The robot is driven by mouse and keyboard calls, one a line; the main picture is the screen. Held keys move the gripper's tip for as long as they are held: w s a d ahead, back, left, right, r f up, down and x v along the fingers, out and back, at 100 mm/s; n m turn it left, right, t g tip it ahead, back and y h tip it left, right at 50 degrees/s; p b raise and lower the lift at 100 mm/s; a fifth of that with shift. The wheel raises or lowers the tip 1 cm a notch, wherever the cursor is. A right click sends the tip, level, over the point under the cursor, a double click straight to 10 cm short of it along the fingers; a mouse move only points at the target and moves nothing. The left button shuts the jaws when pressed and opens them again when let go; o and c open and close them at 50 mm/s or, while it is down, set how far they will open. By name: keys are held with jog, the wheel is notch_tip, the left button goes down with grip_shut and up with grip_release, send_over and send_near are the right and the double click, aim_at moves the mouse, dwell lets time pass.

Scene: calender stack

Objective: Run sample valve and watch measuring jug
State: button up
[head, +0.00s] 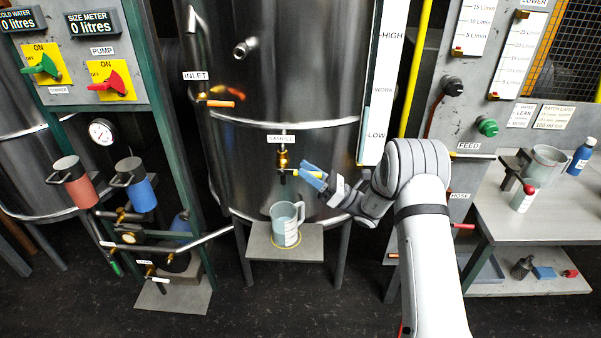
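The sample valve (283,161) is a small brass tap with a dark spout, on the front of the steel tank under a "SAMPLE" label. Its yellow lever (294,173) points right, towards my gripper. My gripper (311,177) has blue fingers and is at the lever's outer end. The fingers overlap the lever's end, so I cannot tell whether they are closed on it. The clear measuring jug (286,228) stands upright below the spout, on a small grey shelf (258,245) with a yellow ring. It looks pale bluish inside; its level is too small to read.
The steel tank (300,90) fills the middle, with an inlet tap (220,103) at upper left. A grey bench (550,215) with another jug (548,163) is at right. A switch panel (80,55) is at left.

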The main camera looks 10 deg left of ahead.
jog(key=shift+s, duration=0.1)
jog(key=b+v, duration=0.7)
jog(key=shift+d+f+b, duration=0.25)
jog(key=shift+d+b, duration=0.05)
jog(key=shift+b, duration=0.05)
